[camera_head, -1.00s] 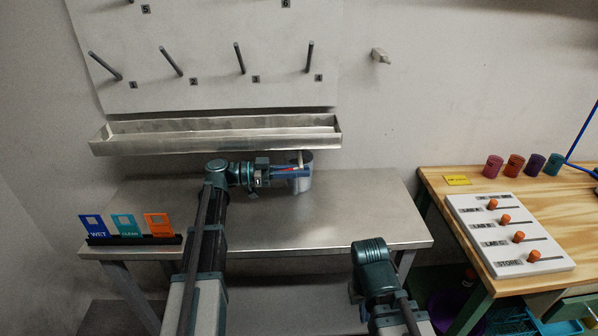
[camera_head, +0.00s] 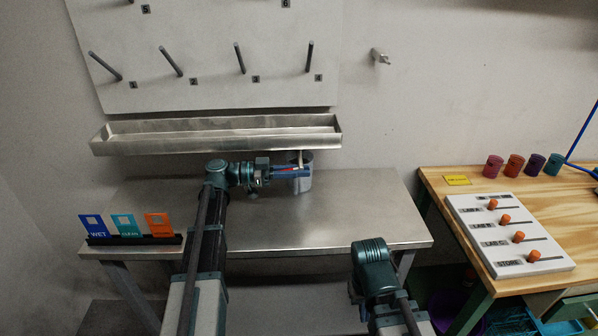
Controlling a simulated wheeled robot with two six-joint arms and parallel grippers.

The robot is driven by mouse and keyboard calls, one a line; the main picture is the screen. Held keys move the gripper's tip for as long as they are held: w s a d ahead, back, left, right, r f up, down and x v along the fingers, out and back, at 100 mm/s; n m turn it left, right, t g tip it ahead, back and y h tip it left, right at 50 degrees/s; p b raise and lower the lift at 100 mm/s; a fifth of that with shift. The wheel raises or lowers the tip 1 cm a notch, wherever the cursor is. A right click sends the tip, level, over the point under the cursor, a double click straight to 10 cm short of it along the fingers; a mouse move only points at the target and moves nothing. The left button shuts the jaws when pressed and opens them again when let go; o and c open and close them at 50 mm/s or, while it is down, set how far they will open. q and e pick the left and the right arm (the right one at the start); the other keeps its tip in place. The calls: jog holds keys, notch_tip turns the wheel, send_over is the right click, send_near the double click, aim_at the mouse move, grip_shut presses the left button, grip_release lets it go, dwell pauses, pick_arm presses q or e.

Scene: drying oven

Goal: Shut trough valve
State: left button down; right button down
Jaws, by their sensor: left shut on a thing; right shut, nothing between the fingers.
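The metal trough (camera_head: 215,141) runs along the wall under the pegboard. A short pale drain spout (camera_head: 300,158) hangs below its right end, above a grey metal container (camera_head: 304,184) on the steel table. My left gripper (camera_head: 300,172) is at this spout, in front of the container, and is shut on the trough valve. A small strip of red shows between its blue fingers; the rest of the valve is hidden by the gripper. My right arm (camera_head: 373,266) is low in front of the table's edge, and its gripper fingers are out of sight.
The steel table (camera_head: 350,215) is mostly bare. A rack with WET, teal and orange cards (camera_head: 158,224) stands at its front left. At the right, a wooden bench (camera_head: 437,182) holds a white slider panel (camera_head: 478,218) and several coloured cups (camera_head: 514,165).

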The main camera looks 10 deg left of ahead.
pick_arm(q)
jog(key=shift+r+p, duration=0.15)
jog(key=shift+p, duration=0.15)
jog(key=y+p, duration=0.1)
jog(key=p, duration=0.1)
jog(key=y+p, duration=0.1)
jog(key=p, duration=0.1)
jog(key=shift+a+r+g+p, duration=0.1)
jog(key=shift+r+g+p, duration=0.15)
jog(key=shift+g+p, duration=0.15)
jog(key=shift+f+y+p, duration=0.3)
jog(key=shift+y+p, duration=0.15)
jog(key=shift+y, duration=0.15)
jog(key=shift+a, duration=0.1)
jog(key=c, duration=0.9)
grip_release()
